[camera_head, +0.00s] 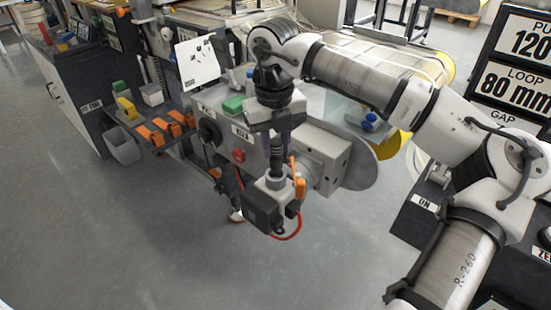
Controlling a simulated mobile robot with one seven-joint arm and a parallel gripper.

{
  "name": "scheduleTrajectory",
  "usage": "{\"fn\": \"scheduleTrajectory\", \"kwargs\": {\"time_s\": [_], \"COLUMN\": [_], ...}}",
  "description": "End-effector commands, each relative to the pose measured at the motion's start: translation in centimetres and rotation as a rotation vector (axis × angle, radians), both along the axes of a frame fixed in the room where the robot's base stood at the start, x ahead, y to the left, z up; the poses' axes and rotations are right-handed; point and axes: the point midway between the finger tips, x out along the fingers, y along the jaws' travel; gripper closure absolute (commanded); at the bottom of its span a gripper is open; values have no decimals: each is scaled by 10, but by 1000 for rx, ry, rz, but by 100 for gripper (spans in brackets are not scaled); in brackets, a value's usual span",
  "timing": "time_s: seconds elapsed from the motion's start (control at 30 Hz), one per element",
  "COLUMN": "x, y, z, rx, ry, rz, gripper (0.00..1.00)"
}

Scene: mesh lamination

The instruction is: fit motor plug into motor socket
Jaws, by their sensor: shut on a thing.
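My gripper (276,137) points down at the middle of the view, its fingers closed around a dark cylindrical plug (277,156). Below it is the pale motor unit (272,190) with a dark box on its front left. The plug's lower end lines up with the round socket (276,180) on top of the motor unit. It looks touching or very close; how deep it sits I cannot tell. An orange lever (299,186) stands at the right of the socket. A red cable (291,236) loops below the motor unit. The fingers partly hide the plug's upper part.
A shelf with orange pieces (166,129) and a grey bin (122,147) are farther left. The floor in front is clear.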

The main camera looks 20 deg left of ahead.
Motion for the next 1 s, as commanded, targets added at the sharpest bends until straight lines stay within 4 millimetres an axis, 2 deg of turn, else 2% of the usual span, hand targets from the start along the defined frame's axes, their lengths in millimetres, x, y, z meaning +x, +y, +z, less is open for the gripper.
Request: {"fn": "scheduleTrajectory", "kwargs": {"time_s": [0.13, 0.37, 0.73, 0.77, 0.8, 0.83, 1.0], "x": [-1, -1, 0, 0, 0, 0, 0], "y": [0, 0, 0, 0, 0, 0, 0], "z": [-11, -43, -49, -49, -47, -47, -47], "rx": [1, 1, 1, 1, 1, 1, 1], "ry": [2, 2, -1, -1, 0, 1, 1], "rz": [2, 1, 1, 1, 1, 1, 1], "gripper": [98, 98, 98, 73, 67, 65, 65]}}
